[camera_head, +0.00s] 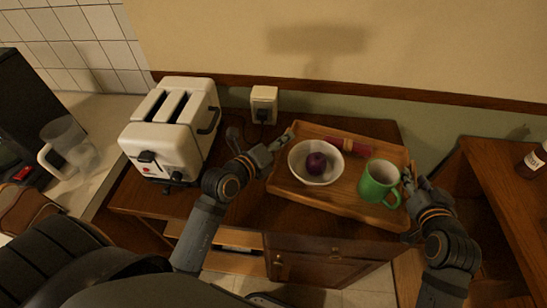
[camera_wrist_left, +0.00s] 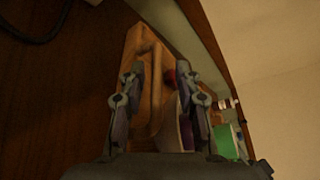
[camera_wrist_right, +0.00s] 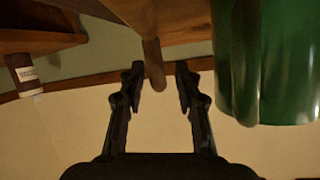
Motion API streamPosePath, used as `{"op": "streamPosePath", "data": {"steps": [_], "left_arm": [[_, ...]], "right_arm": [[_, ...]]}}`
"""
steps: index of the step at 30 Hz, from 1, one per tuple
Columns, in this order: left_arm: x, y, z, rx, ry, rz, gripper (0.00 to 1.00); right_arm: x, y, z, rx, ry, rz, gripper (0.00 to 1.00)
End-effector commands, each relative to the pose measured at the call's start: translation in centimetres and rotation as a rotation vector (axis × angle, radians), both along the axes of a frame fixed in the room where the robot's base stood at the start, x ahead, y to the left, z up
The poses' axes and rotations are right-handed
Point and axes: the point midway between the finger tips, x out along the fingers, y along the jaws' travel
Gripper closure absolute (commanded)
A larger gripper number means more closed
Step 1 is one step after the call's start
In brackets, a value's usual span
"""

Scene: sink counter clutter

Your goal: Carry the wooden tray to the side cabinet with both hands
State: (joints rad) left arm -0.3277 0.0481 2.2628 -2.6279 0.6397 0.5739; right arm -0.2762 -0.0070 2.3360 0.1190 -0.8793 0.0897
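The wooden tray (camera_head: 335,203) is over the brown cabinet top, near its right end. I cannot tell whether it rests flat there or hangs slightly above. It holds a white bowl (camera_head: 298,168) with a dark purple fruit (camera_head: 317,163), a green mug (camera_head: 376,183) and a red cylinder (camera_head: 350,146). My left gripper (camera_head: 283,142) is at the tray's left end; in the left wrist view its spread fingers straddle the end wall (camera_wrist_left: 134,48). My right gripper (camera_head: 406,184) is at the right end, beside the mug; in the right wrist view its fingers stand apart around the handle bar (camera_wrist_right: 154,65).
A white toaster (camera_head: 170,135) stands left of the tray, with a wall socket (camera_head: 264,100) behind. A clear jug (camera_head: 70,145) is on the left counter. At the right, past a gap, a wooden surface (camera_head: 500,190) bears a dark bottle (camera_head: 532,162).

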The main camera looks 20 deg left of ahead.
Motion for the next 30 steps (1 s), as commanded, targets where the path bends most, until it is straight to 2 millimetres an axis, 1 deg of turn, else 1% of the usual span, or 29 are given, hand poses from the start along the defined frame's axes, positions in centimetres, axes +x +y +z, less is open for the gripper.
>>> {"op": "streamPosePath", "data": {"steps": [2,5,9,12,15,18,23,26,29,30], "left_arm": [[0.0,0.0,0.7,0.002,-0.004,-0.001,0.67],[0.1,0.0,2.7,0.003,-0.008,-0.001,0.67],[0.1,0.0,6.0,0.001,-0.012,-0.001,0.67],[0.0,0.0,8.0,0.001,-0.011,0.000,0.67],[0.0,0.0,9.3,0.000,-0.009,0.000,0.67],[0.0,0.1,9.9,0.001,-0.006,0.000,0.67],[0.0,0.1,10.0,0.000,-0.003,0.000,0.67],[0.0,0.1,10.0,0.000,-0.003,0.000,0.67],[0.0,0.1,10.0,0.000,-0.003,0.000,0.67],[0.0,0.1,10.0,0.000,-0.003,0.000,0.67]], "right_arm": [[0.0,0.0,0.0,0.001,0.000,0.000,0.67],[0.0,0.0,0.0,0.001,0.000,0.001,0.67],[0.0,0.0,0.0,0.001,0.000,0.001,0.67],[0.0,0.0,0.0,0.001,0.000,0.001,0.67],[0.0,0.0,0.0,0.001,0.000,0.001,0.67],[0.0,0.0,0.0,0.001,0.000,0.001,0.67],[0.0,0.0,0.1,0.001,0.000,0.001,0.67],[0.1,0.0,1.3,0.002,-0.004,0.001,0.67],[0.1,0.0,3.4,0.002,-0.006,0.001,0.67],[0.1,0.0,4.4,0.002,-0.007,0.001,0.67]]}}
